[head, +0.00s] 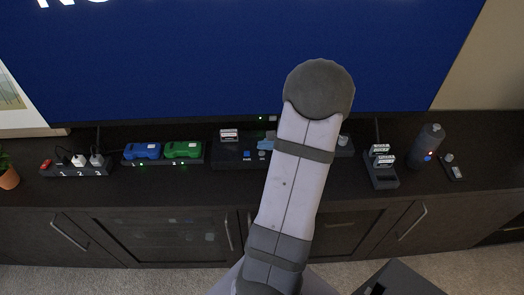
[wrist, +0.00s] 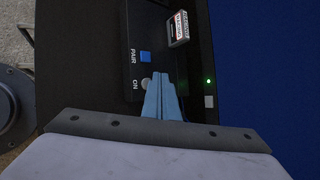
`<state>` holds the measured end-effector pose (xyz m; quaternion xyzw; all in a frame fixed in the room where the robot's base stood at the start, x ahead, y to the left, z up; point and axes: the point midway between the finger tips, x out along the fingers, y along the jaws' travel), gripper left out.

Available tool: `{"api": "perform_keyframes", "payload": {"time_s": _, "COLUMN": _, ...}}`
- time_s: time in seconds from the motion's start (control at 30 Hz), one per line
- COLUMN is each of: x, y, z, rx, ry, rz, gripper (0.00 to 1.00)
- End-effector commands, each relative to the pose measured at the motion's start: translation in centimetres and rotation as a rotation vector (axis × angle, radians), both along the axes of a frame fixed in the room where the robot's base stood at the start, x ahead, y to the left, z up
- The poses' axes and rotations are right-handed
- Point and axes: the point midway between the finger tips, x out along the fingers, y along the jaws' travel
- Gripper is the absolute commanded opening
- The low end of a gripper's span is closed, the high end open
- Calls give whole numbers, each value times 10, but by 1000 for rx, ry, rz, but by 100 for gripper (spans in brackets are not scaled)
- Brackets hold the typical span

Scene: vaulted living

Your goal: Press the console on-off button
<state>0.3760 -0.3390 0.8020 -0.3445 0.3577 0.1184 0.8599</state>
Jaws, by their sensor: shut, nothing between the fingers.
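The console (head: 226,155) is a long black box on the dark cabinet, partly hidden behind my arm in the head view. Beside that is a round grey button (wrist: 145,84) with a label that reads like ON. My gripper (wrist: 160,76) has light blue fingers, shut and empty, over the console right beside the grey button. I cannot tell whether the fingertips touch the console. The gripper also shows at the edge of my arm in the head view (head: 266,144).
A cartridge (wrist: 179,28) stands in the console. Left are blue (head: 142,151) and green (head: 183,149) controllers on a dock and a power strip (head: 75,171). Right are a battery charger (head: 381,170), a dark bottle-shaped device (head: 425,147) and a small device (head: 453,167). The television (head: 200,70) stands behind.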

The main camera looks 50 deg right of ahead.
Motion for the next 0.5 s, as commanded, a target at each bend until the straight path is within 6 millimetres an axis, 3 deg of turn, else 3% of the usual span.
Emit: {"api": "perform_keyframes", "payload": {"time_s": 0.5, "x": 0, "y": 0, "z": 8, "rx": 0, "ry": 0, "rz": 0, "gripper": 0}}
